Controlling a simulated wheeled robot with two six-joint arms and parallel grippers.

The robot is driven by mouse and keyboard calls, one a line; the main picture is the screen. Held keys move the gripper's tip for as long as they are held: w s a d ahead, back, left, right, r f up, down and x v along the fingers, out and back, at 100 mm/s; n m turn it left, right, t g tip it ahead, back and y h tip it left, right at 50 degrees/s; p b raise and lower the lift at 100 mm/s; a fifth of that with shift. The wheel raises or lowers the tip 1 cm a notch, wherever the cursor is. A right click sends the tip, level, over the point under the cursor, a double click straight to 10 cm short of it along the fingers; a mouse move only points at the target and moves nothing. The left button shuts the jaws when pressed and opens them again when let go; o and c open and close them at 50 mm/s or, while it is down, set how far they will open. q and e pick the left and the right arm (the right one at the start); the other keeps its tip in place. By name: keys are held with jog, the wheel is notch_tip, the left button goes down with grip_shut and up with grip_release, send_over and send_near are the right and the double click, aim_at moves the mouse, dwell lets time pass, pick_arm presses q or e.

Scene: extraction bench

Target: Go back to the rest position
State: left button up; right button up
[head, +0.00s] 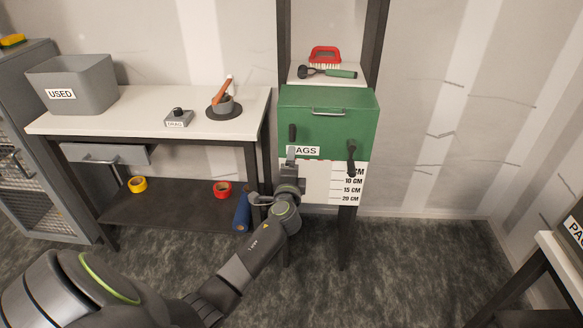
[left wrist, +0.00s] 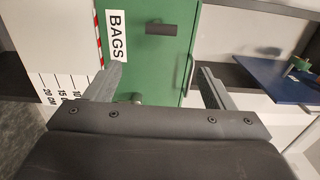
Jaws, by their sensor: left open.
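My left gripper (head: 291,156) is raised in front of the green BAGS box (head: 350,108), near its lower left corner. It covers part of the BAGS label (head: 305,151). In the left wrist view my gripper (left wrist: 158,84) is open, with an empty gap between its fingers. The green box (left wrist: 150,60) fills the background there, turned on its side. I cannot tell from the pictures how far the fingertips are from it. My left arm reaches up from the lower left. My right gripper is not in view.
A ruler board (head: 322,184) hangs below the green box. Dark floor lies open at right, before another table (head: 555,258).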

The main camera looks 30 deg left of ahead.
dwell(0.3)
pick_arm(q)
jog(key=s+d+f+n+g+h, duration=0.1)
jog(key=s+f+n+g+h, duration=0.15)
jog(key=s+f, duration=0.7)
jog(key=s+f+n+g+h, duration=0.1)
jog(key=s+f+g, duration=0.25)
jog(key=f, duration=1.05)
jog(key=s+d+f+n+g+h, duration=0.1)
jog(key=s+f+g, duration=0.1)
jog(key=s+f, duration=0.7)
jog(key=s+d+f+n+g+h, duration=0.1)
jog(key=s+d+f+n+g, duration=0.1)
jog(key=s+f, duration=0.4)
jog(key=s+d+f+n+g+h, duration=0.1)
jog(key=s+f, duration=0.5)
jog(key=s, duration=1.1)
jog(key=s+d+f+n+g+h, duration=0.1)
jog(key=s+d+f+n+g, duration=0.2)
jog(key=s, duration=0.8)
notch_tip(320, 180, down, 4)
jog(key=shift+s+d+r+n+g, duration=0.3)
jog(key=shift+d+n, duration=0.25)
jog(key=shift+n, duration=0.7)
